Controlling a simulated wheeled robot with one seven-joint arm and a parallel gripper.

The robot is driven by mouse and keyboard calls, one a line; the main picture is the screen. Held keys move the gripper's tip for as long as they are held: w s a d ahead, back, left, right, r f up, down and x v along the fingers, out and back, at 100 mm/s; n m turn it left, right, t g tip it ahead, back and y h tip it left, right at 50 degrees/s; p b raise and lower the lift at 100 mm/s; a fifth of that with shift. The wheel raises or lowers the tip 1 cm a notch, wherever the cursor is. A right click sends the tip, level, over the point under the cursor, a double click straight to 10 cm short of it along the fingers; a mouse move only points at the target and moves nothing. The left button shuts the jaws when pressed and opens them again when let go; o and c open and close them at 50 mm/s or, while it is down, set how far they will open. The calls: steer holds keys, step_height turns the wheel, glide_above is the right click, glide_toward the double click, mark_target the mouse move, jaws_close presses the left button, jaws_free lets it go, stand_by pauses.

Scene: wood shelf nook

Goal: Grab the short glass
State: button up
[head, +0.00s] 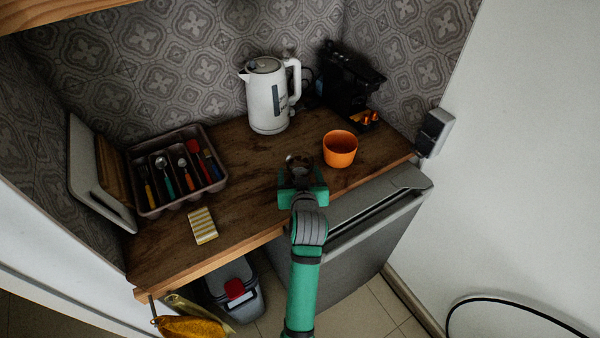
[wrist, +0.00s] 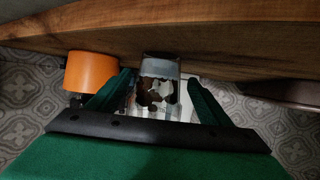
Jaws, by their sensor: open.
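The short glass (head: 299,160) stands upright on the wooden counter, clear with dark brown showing through it. It also shows in the wrist view (wrist: 160,67), between my two green fingertips. My gripper (head: 301,182) is open at the near side of the glass. In the wrist view my gripper (wrist: 159,80) has one finger to each side of the glass, with gaps visible. I cannot tell how far the fingers reach past its near side. The lower part of the glass is partly hidden by my gripper in the head view.
An orange cup (head: 340,149) stands close to the right of the glass; in the wrist view it is left (wrist: 91,72). A white kettle (head: 268,95) and a black coffee machine (head: 345,75) stand behind. A cutlery tray (head: 150,212) and striped sponge (head: 203,226) lie left on the counter (head: 245,158).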

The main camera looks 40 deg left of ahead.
mark_target(300, 168)
steer(key=x, duration=0.5)
steer(key=shift+w+d, duration=0.1)
steer(key=shift+w, duration=0.05)
steer(key=shift+d, duration=0.1)
steer(key=shift+c, duration=0.3)
steer(key=c, duration=1.2)
